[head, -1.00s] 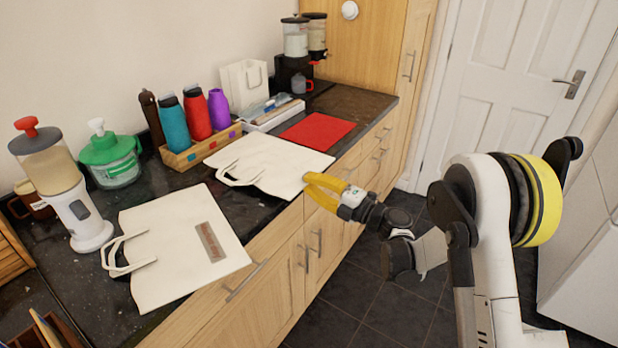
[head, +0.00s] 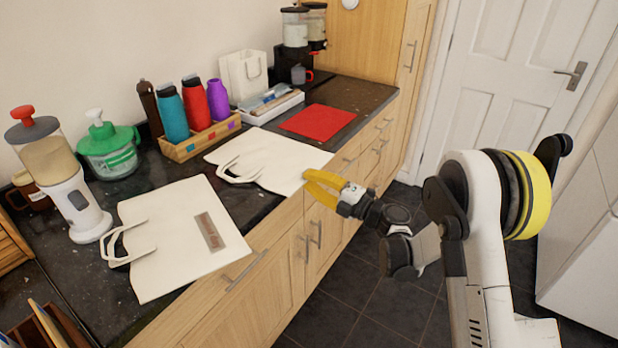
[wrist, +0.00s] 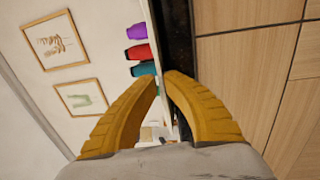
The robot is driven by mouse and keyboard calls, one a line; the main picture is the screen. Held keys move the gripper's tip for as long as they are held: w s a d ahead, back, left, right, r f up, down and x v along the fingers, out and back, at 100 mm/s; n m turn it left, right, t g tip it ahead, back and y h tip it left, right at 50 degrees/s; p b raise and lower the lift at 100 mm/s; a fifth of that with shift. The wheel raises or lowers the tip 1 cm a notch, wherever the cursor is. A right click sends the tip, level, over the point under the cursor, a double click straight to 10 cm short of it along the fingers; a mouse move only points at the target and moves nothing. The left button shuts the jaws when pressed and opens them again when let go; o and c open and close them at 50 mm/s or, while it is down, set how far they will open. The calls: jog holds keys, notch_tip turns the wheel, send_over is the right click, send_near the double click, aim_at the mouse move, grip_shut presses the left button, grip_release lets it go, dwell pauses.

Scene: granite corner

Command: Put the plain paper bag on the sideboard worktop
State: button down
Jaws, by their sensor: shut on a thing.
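The plain paper bag (head: 275,155) is cream, flat, with two handles pointing left. It extends over the dark worktop (head: 258,210). I cannot tell whether it touches the top. My gripper (head: 307,182) is shut on its near right edge, by the worktop's front edge. In the wrist view, the yellow fingers (wrist: 162,85) close towards a thin pale strip, the bag seen nearly edge-on. A second cream bag (head: 165,215), with a brown printed patch (head: 209,232), lies flat at the left front.
A wooden box of bottles (head: 200,140), a white tray (head: 270,112), a standing white bag (head: 243,78) and a red mat (head: 318,122) sit behind. Wooden cupboard fronts (head: 275,285) drop below the worktop.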

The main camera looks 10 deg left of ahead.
jog(key=shift+f, duration=0.15)
jog(key=c, duration=1.5)
grip_release()
jog(key=shift+c, duration=0.2)
jog(key=shift+d, duration=0.1)
